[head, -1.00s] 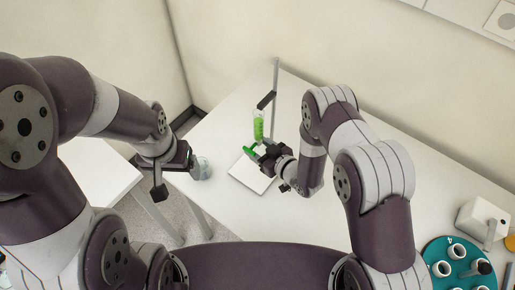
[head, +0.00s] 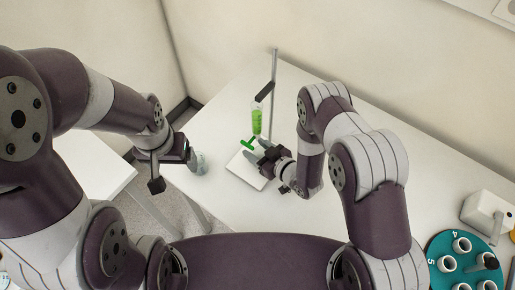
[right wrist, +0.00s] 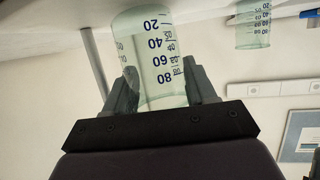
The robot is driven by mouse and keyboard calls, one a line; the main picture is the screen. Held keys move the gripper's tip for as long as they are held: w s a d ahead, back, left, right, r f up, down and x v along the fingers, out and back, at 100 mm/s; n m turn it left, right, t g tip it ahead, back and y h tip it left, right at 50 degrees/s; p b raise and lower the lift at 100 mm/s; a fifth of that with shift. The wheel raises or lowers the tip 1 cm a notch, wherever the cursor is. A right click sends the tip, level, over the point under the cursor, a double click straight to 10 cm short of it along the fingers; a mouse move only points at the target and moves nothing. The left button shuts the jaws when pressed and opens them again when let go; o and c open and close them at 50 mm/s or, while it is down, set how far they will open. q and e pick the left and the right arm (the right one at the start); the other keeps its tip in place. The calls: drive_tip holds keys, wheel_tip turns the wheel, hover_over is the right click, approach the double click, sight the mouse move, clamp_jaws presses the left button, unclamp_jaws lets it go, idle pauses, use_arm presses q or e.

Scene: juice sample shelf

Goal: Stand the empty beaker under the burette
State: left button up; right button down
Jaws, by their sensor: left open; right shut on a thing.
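My right gripper (head: 262,157) is shut on a clear beaker (right wrist: 150,60) with blue marks. The beaker looks empty and shows between the jaws in the right wrist view, which is turned over; in the head view I cannot make it out. The burette (head: 256,120) holds green liquid and has a green stopcock (head: 248,144). It hangs from a stand rod (head: 273,75) above a white base plate (head: 243,170). My right gripper is beside the stopcock, over the plate. My left gripper (head: 187,153) is open, close beside a second beaker (head: 199,163) near the table's left edge.
A teal round rack (head: 452,242) with white cups stands at the right front, with a white device (head: 487,212) behind it. The table (head: 340,222) is clear between the burette stand and the rack. The right wrist view also shows another graduated beaker (right wrist: 252,28).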

drive_tip(key=shift+f, duration=0.25)
drive_tip(key=shift+c, duration=1.4)
unclamp_jaws()
drive_tip(key=shift+s+d+r, duration=0.1)
drive_tip(key=shift+s+d, duration=0.1)
drive_tip(key=shift+s, duration=0.05)
drive_tip(key=b+v, duration=0.3)
drive_tip(key=v, duration=0.9)
drive_tip(key=shift+b, duration=0.3)
